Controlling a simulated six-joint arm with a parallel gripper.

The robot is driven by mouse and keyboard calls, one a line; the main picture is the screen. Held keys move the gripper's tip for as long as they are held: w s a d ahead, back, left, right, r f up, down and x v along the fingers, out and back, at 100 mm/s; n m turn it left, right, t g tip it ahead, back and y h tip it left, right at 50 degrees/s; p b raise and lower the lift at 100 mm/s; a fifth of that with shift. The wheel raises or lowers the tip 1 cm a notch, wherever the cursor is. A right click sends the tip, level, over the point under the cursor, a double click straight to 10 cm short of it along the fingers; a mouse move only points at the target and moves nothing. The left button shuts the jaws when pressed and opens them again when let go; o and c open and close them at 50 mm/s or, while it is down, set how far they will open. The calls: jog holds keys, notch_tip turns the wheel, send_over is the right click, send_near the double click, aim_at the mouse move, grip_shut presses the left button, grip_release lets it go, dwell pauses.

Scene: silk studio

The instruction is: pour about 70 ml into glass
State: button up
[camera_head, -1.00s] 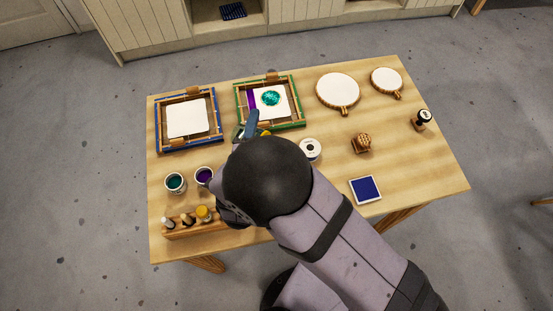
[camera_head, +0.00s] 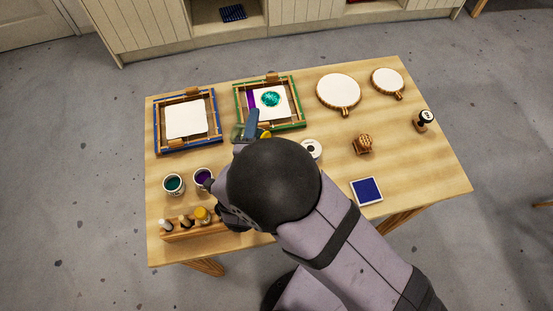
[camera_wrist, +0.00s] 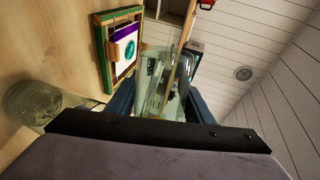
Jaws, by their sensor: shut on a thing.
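My gripper (camera_wrist: 157,105) has blue fingers, shut on a clear glass vessel (camera_wrist: 155,88) in the wrist view. The vessel's far end points towards the upper part of that view; I cannot tell its exact tilt or liquid level. A clear glass (camera_wrist: 32,103) stands on the table at the left of the wrist view, apart from the held vessel. In the head view a blue finger (camera_head: 251,122) of my gripper shows near the green frame's front edge. Pale greenish glass shows beside it; my arm hides most of this area, and I cannot tell which vessel it is.
A green frame (camera_head: 303,115) and a blue frame (camera_head: 214,110) lie at the table's back left. A teal pot (camera_head: 174,184), a purple pot (camera_head: 202,178) and a bottle rack (camera_head: 183,233) stand at left. A blue pad (camera_head: 367,190) lies at right.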

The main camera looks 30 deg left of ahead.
jog(key=shift+s+a+f+n+g+h+p, duration=0.15)
jog(key=shift+f+n+h+p, duration=0.15)
jog(key=shift+n+h+p, duration=0.4)
jog(key=shift+w+f+n+g+h+p, duration=0.1)
jog(key=shift+f+n+h+p, duration=0.3)
jog(key=shift+n+p, duration=0.55)
jog(key=shift+s+a+f+n+g+h+p, duration=0.1)
jog(key=shift+f+n+g+h+p, duration=0.1)
jog(key=shift+n+h+p, duration=0.5)
jog(key=shift+r+p, duration=0.2)
jog(key=shift+p, duration=0.25)
